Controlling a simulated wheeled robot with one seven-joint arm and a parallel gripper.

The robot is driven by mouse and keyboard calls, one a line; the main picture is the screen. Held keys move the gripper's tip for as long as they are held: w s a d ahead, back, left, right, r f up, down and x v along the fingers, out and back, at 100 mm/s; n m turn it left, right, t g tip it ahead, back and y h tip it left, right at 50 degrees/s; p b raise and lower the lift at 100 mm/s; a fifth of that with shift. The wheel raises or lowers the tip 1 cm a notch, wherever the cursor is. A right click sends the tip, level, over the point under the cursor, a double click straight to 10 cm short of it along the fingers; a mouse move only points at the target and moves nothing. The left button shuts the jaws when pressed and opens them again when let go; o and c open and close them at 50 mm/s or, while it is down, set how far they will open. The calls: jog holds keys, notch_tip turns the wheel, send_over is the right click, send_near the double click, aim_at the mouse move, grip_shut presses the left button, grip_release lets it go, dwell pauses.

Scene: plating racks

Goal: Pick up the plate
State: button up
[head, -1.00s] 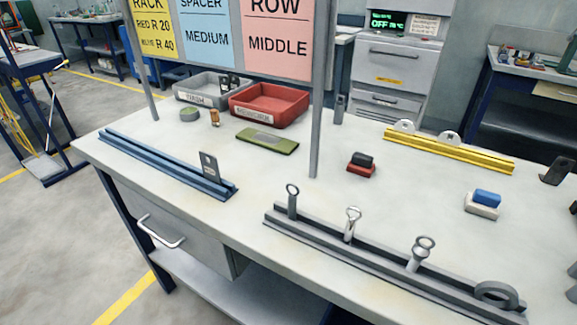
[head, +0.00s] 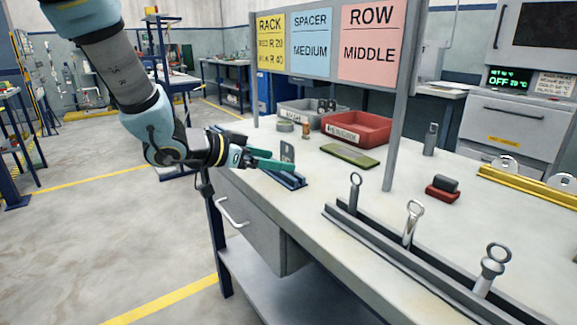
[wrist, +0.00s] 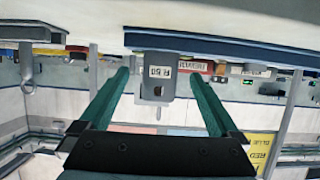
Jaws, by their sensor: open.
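The plate (head: 288,151) is a small dark grey upright tab with a hole, standing in the blue rack (head: 291,181) near the table's left edge. My arm hides much of the rack in the head view.
A dark rail (head: 385,247) with several ring-topped pins runs along the front edge. Red (head: 358,127) and grey (head: 300,110) trays, a green block (head: 350,155) and a sign post (head: 397,125) stand behind. A yellow rack (head: 530,187) is at right.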

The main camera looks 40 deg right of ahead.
jog(key=x, duration=0.2)
jog(key=shift+w+d+f, duration=0.1)
jog(key=shift+d+f, duration=0.05)
jog(key=shift+d, duration=0.1)
jog(key=x, duration=0.5)
jog(key=shift+f, duration=0.1)
grip_shut()
dwell(0.5)
